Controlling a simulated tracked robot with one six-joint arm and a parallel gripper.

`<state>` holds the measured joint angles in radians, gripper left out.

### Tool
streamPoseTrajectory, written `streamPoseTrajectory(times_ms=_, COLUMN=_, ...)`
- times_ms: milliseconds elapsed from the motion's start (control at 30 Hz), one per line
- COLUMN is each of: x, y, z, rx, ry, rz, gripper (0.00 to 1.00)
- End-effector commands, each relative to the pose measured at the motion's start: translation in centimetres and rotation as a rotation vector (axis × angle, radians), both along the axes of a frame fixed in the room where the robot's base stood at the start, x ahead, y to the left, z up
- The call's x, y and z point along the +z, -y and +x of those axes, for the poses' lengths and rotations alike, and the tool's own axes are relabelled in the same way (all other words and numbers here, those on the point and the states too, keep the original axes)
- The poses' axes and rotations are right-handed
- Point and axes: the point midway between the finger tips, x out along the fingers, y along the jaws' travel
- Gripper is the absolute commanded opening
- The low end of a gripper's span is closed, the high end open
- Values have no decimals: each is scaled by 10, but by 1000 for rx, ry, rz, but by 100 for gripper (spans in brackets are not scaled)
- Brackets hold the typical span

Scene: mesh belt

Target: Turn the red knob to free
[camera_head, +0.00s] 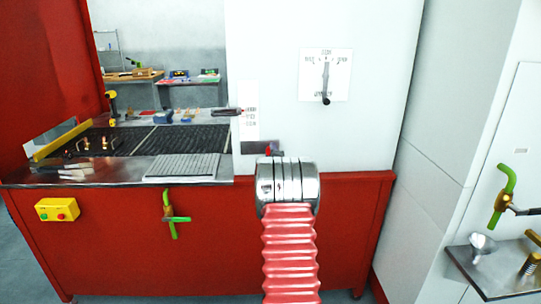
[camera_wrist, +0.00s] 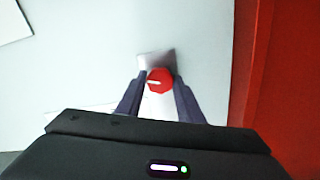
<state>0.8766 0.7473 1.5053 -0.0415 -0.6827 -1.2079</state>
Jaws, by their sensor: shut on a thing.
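The red knob (camera_wrist: 159,88) shows in the wrist view, round, with a short white mark on its face that lies nearly level. My gripper (camera_wrist: 160,80) has its two dark fingers on either side of the knob and is shut on it. A grey plate (camera_wrist: 150,60) sits behind the knob on the white wall. In the head view a small red bit of the knob (camera_head: 274,151) shows just above my arm's silver wrist. The arm hides the rest of it and the fingers. Any lettering around the knob is unreadable.
A dial plate (camera_head: 312,88) with a dark lever is on the white panel above. A mesh belt (camera_head: 130,139) lies to the left, above a green-handled valve (camera_head: 172,214) and a yellow button box (camera_head: 57,210). Another green handle (camera_head: 505,190) is far right.

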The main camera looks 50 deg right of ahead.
Motion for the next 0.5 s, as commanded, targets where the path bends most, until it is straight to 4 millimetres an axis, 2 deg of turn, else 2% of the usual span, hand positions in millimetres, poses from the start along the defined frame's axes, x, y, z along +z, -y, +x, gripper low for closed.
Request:
streamPoseTrajectory(times_ms=200, x=0, y=-1, z=2, rx=2, ry=-132, rz=-118, gripper=11)
streamPoseTrajectory(times_ms=500, x=0, y=-1, z=2, rx=3, ry=-239, rz=-211, gripper=11)
